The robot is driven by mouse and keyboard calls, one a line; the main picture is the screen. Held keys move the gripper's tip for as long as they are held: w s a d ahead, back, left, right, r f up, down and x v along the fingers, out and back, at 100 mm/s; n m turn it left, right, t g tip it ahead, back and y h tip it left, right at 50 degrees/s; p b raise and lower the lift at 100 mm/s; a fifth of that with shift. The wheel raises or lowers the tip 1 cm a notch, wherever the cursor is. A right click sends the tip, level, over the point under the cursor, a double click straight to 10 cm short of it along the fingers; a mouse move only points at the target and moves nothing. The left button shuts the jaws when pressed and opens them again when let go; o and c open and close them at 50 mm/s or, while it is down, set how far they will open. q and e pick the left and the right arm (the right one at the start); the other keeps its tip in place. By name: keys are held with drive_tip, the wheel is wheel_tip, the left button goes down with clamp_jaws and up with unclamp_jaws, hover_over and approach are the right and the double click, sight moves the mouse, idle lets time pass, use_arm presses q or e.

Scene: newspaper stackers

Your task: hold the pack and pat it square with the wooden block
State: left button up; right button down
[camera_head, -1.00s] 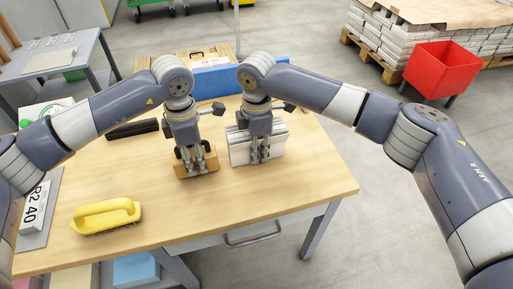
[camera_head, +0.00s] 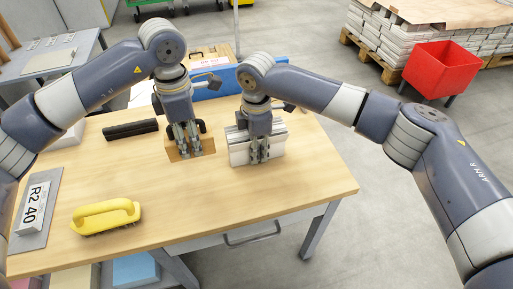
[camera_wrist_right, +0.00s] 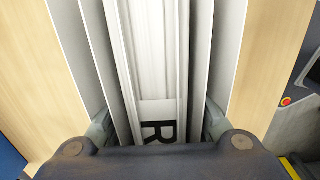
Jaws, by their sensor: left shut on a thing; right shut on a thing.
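The pack (camera_head: 238,148) stands upright on the table as a white and grey bundle. My right gripper (camera_head: 260,155) is shut on it from above. In the right wrist view, the pack (camera_wrist_right: 152,60) shows layered pale sheets with a black letter R, and a finger lies on each side. The wooden block (camera_head: 208,146) is in my left gripper (camera_head: 188,146), which is shut on it. The block is left of the pack with a gap between them. It appears raised over the table, but its exact height is unclear.
A yellow-handled brush (camera_head: 106,215) lies at the table's (camera_head: 170,205) front left. A blue panel (camera_head: 214,80) stands at the back. The front middle is clear.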

drive_tip(key=c, duration=1.2)
unclamp_jaws()
drive_tip(key=shift+c, duration=0.2)
wheel_tip(320, 180, up, 12)
